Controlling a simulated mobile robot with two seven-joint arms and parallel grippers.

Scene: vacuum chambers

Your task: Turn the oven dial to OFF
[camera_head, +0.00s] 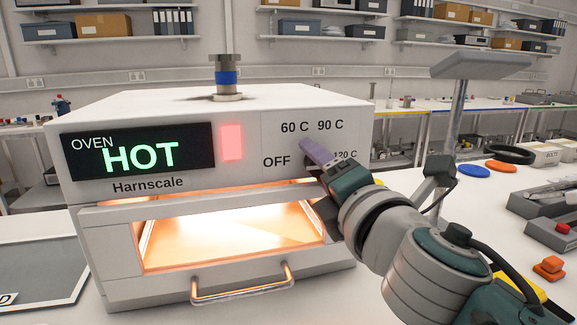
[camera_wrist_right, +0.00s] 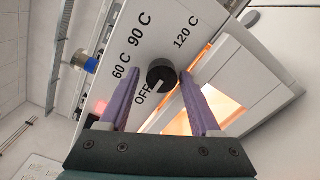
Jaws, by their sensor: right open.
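The white oven (camera_head: 240,190) stands on the bench in the head view, with a lit green "HOT" display (camera_head: 140,155). Its round black dial (camera_wrist_right: 161,74) shows in the wrist view, among the labels 60 C, 90 C, 120 C and OFF. A pale mark on the dial's lower left edge appears to point toward OFF (camera_wrist_right: 143,94). My right gripper (camera_wrist_right: 161,71) is open, with its purple fingers on either side of the dial. I cannot tell if they touch it. In the head view, my right gripper (camera_head: 308,150) largely hides the dial. My left gripper is out of view.
A pink-red indicator (camera_head: 232,142) glows beside the display. The oven's glowing window and its handle (camera_head: 240,288) are below the panel. A metal fitting with a blue band (camera_head: 228,78) stands on top. A grey stand (camera_head: 460,110) is to the right.

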